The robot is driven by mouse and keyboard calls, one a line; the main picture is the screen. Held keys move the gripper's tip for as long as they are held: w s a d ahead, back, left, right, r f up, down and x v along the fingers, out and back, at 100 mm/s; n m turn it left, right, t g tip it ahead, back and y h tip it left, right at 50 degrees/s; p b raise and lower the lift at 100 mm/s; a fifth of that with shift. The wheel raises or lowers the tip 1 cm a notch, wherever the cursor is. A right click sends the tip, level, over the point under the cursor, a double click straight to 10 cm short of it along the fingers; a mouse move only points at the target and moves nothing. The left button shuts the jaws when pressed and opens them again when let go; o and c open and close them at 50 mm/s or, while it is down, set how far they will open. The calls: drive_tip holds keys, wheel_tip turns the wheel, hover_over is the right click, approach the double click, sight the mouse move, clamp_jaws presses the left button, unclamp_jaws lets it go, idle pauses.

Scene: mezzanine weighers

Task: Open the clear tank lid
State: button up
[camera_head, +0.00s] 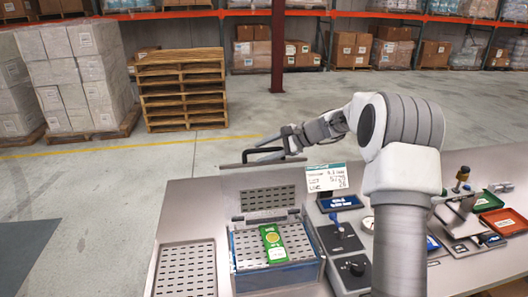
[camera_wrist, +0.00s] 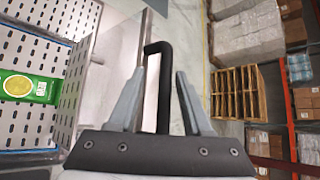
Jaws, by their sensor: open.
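The tank (camera_head: 292,275) stands on the bench, with bluish clear walls and a perforated metal insert. A green packet with a yellow disc (camera_head: 272,245) lies on the insert; it also shows in the wrist view (camera_wrist: 30,86). A black bar handle (camera_head: 240,164) is raised above and behind the tank. The clear lid itself is hard to make out; a faint pane seems to stand upright below the handle. My gripper (camera_head: 291,140) is at the handle's right part. In the wrist view, the handle (camera_wrist: 163,100) lies between my two open fingers (camera_wrist: 160,78), with gaps beside it.
A perforated plate (camera_head: 185,268) lies left of the tank. A handwritten sign (camera_head: 326,178), a blue-screened display (camera_head: 340,202) and black knobbed units (camera_head: 352,270) stand to its right. Red (camera_head: 505,221) and green trays are farther right. Pallets (camera_head: 180,90) stand on the floor beyond.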

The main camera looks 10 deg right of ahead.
drive_tip(key=b+v, duration=0.2)
drive_tip(key=v, duration=1.5)
drive_tip(key=shift+d, duration=0.2)
drive_tip(key=shift+s+r, duration=0.1)
drive_tip(key=shift+s, duration=0.05)
